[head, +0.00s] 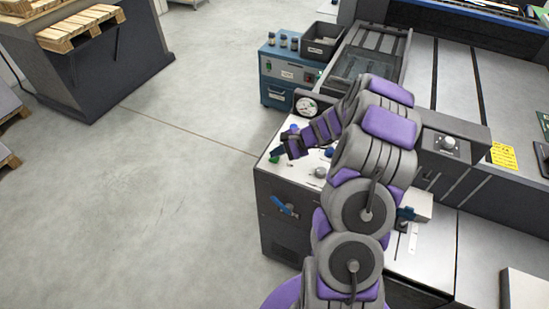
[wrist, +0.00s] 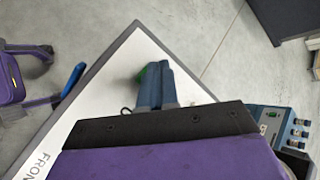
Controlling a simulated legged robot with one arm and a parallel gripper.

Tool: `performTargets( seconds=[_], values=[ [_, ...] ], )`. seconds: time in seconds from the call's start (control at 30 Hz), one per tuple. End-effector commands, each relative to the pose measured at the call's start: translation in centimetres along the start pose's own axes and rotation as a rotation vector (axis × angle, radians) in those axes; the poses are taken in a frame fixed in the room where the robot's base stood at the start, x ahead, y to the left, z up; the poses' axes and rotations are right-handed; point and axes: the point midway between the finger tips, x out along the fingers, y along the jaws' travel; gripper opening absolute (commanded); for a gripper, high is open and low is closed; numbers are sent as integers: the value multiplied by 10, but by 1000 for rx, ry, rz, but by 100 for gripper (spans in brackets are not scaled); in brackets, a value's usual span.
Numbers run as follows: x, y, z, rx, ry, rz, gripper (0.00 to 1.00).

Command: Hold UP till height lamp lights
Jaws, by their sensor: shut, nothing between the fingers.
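My gripper (head: 281,151) is shut and empty over the front left corner of the white control panel (head: 264,175). In the wrist view my gripper (wrist: 155,68) shows two blue fingers held together, pointing at the panel (wrist: 120,65). A green button (head: 274,159) lies right at the fingertips. It also shows in the wrist view (wrist: 142,74), partly hidden behind the fingers. I cannot tell whether the fingers touch it. A blue knob (head: 328,152) and a grey knob (head: 319,172) sit further right on the panel. I cannot make out a height lamp or an UP label.
A round gauge (head: 307,107) stands at the panel's back. A blue lever (head: 285,207) sticks out from the cabinet front. A teal box (head: 281,75) with dark-capped bottles stands behind. The floor (head: 150,180) on the left is clear.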

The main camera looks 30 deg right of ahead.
Motion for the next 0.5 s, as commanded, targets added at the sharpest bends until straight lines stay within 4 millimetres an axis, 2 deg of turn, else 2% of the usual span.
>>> performTargets(
  seconds=[0.5],
  values=[
    [4, 3, -2, 0, -1, 0, 0]
  ],
)
